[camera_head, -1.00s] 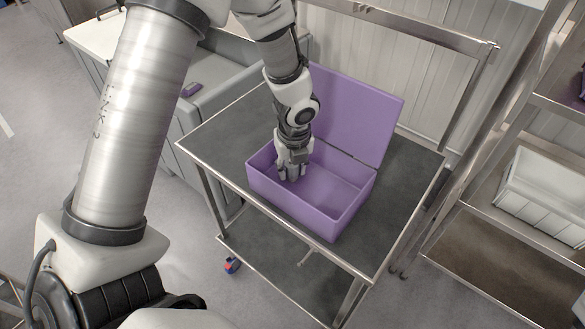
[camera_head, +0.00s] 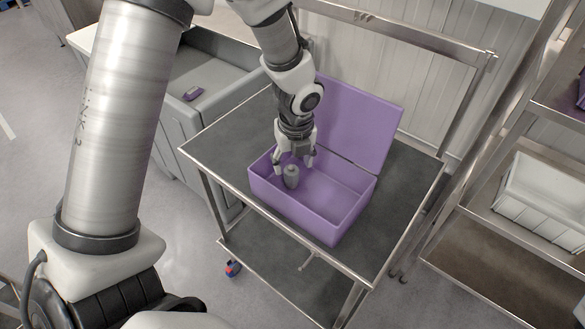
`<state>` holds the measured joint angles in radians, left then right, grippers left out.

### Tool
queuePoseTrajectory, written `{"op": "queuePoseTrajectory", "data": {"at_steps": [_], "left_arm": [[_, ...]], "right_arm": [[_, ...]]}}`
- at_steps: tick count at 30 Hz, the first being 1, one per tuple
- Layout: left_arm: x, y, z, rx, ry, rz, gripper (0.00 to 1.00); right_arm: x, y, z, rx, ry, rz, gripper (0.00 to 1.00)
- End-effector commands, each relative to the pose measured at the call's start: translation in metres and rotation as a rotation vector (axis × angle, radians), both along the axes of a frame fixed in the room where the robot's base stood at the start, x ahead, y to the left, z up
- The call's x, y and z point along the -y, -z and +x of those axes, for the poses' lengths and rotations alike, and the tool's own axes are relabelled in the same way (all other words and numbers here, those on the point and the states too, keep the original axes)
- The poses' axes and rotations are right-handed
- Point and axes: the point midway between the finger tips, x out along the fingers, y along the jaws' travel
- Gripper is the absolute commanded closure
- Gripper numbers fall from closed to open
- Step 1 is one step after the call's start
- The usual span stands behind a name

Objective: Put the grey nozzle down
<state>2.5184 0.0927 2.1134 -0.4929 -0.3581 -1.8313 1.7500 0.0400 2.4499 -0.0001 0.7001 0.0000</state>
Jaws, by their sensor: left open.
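The grey nozzle (camera_head: 291,177) stands roughly upright inside the open purple box (camera_head: 296,213), near its left end. My left gripper (camera_head: 294,164) is open just above and behind the nozzle, with its fingers spread to either side. I cannot tell whether a finger still touches it. The box's lid (camera_head: 356,118) stands raised at the back. My right gripper is not in view.
The box stands on the dark top of a metal cart (camera_head: 219,145). A grey basin unit (camera_head: 205,105) with a small purple item (camera_head: 193,93) is behind left. A shelf rack with a white bin (camera_head: 545,192) stands at the right. The box's right half is empty.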

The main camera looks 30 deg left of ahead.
Motion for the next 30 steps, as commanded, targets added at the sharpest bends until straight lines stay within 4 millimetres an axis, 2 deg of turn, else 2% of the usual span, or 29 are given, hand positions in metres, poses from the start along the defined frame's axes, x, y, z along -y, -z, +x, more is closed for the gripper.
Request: {"op": "queuePoseTrajectory", "data": {"at_steps": [1,3,9,12,30], "left_arm": [[0.001,-0.018,0.0,0.005,0.0,0.002,0.39],[0.003,-0.035,-0.002,0.005,-0.001,0.001,0.39],[0.006,-0.067,-0.005,0.001,0.0,0.0,0.39],[0.007,-0.071,-0.006,0.0,0.001,0.0,0.39],[0.007,-0.071,-0.006,-0.001,0.001,0.001,0.39]], "right_arm": [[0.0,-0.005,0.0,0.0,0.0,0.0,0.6],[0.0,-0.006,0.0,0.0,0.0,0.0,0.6],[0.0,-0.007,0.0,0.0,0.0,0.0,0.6],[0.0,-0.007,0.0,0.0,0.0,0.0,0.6],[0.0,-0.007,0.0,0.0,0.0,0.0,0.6]]}}
